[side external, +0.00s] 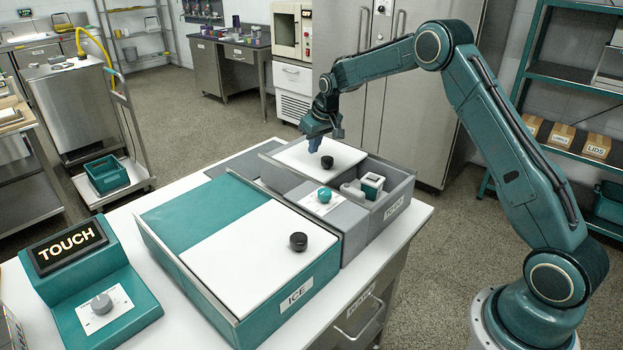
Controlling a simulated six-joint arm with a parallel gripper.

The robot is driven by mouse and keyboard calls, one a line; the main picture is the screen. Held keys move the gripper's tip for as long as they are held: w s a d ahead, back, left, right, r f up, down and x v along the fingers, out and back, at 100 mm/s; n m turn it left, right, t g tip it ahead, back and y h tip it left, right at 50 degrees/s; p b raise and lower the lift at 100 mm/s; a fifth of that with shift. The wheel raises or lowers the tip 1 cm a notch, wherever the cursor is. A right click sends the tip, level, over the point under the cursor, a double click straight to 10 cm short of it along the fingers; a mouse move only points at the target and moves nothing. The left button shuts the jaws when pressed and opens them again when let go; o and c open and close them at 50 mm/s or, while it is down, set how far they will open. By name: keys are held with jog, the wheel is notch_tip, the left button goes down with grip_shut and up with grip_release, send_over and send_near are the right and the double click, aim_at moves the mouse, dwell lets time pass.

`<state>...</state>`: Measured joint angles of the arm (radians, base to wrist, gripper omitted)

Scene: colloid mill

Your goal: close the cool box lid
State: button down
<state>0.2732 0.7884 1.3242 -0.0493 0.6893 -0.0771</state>
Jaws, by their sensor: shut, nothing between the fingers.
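A teal box (265,317) labelled ICE stands on the white table. A white panel with a black knob (298,241) covers its right part, and a flat teal panel covers the left part. Behind it is a grey box (388,213) whose label is too small to read surely. A white lid (345,155) with a black knob (327,161) lies over its back part; its front right compartment is open. Which box is the cool box, I cannot tell. My gripper (315,148) is shut and empty, pointing down just left of the rear knob; contact cannot be told.
A small white and teal item (371,186) stands in the grey box's open compartment. A teal knob (324,194) sits on a grey block beside it. A teal TOUCH console (85,285) with a grey dial stands at the table's left. Steel cabinets (380,90) stand behind.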

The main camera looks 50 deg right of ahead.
aim_at(318, 162)
jog(key=shift+s+a, duration=0.15)
jog(key=shift+s, duration=0.65)
jog(key=shift+s+a, duration=0.1)
jog(key=shift+s, duration=0.65)
jog(key=shift+s, duration=0.1)
jog(key=s, duration=1.6)
jog(key=shift+s, duration=0.15)
jog(key=shift+f, duration=0.15)
